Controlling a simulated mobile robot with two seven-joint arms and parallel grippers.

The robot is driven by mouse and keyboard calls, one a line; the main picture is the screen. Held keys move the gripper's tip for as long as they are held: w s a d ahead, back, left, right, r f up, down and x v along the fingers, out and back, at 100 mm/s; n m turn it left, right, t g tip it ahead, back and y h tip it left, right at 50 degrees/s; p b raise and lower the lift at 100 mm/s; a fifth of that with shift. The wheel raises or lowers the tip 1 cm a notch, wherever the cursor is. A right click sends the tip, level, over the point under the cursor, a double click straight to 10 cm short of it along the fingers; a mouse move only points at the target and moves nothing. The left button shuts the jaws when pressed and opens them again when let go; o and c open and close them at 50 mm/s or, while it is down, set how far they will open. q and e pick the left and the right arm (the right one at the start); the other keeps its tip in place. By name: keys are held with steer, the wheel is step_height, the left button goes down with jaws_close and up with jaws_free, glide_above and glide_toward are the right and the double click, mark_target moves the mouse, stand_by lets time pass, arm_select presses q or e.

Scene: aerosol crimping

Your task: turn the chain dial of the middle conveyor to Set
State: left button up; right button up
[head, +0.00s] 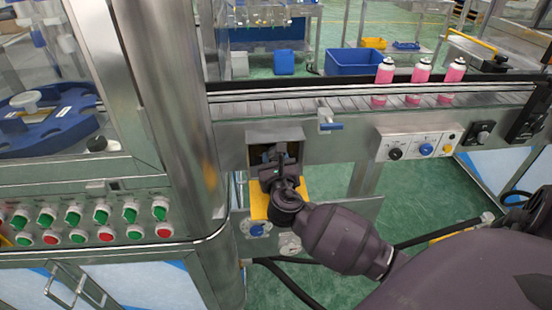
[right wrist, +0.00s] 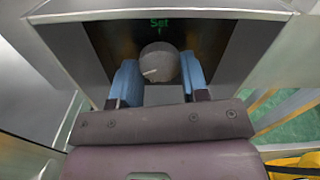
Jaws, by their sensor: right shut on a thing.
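The chain dial (right wrist: 160,64) is a round grey knob with a short white mark on its left part, set inside a metal box (right wrist: 240,40). The green word Set (right wrist: 159,22) shows just above the dial. In the right wrist view my right gripper (right wrist: 159,78) has one blue finger pad on each side of the dial and is shut on it. In the head view the box (head: 275,134) hangs on the front of the conveyor (head: 236,138). My right gripper (head: 275,160) reaches into it and hides the dial. My left gripper is out of view.
Several pink cans (head: 417,83) stand on the conveyor belt at right. A knob panel (head: 420,143) is farther right. A button panel (head: 90,217) and a thick metal post (head: 178,90) stand at left.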

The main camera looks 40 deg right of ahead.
steer(key=shift+r+m+p, duration=0.1)
steer(key=shift+m+p, duration=0.35)
steer(key=shift+m, duration=0.65)
steer(key=m, duration=0.2)
steer(key=shift+m+p, duration=0.3)
steer(key=shift+m, duration=1)
steer(key=m, duration=0.3)
steer(key=shift+f+m, duration=0.2)
steer(key=shift+m, duration=0.1)
steer(key=m, duration=0.3)
steer(key=shift+a+m+b, duration=0.1)
steer(key=shift+m+b, duration=0.2)
steer(key=shift+b, duration=0.05)
steer(key=m, duration=0.3)
steer(key=shift+m+b, duration=0.3)
steer(key=shift+b, duration=0.1)
steer(key=m, duration=0.3)
steer(key=shift+b, duration=0.3)
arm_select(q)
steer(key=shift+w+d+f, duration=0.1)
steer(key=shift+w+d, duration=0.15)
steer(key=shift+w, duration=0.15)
arm_select(e)
steer(key=shift+r+m, duration=0.1)
steer(key=shift+m, duration=0.7)
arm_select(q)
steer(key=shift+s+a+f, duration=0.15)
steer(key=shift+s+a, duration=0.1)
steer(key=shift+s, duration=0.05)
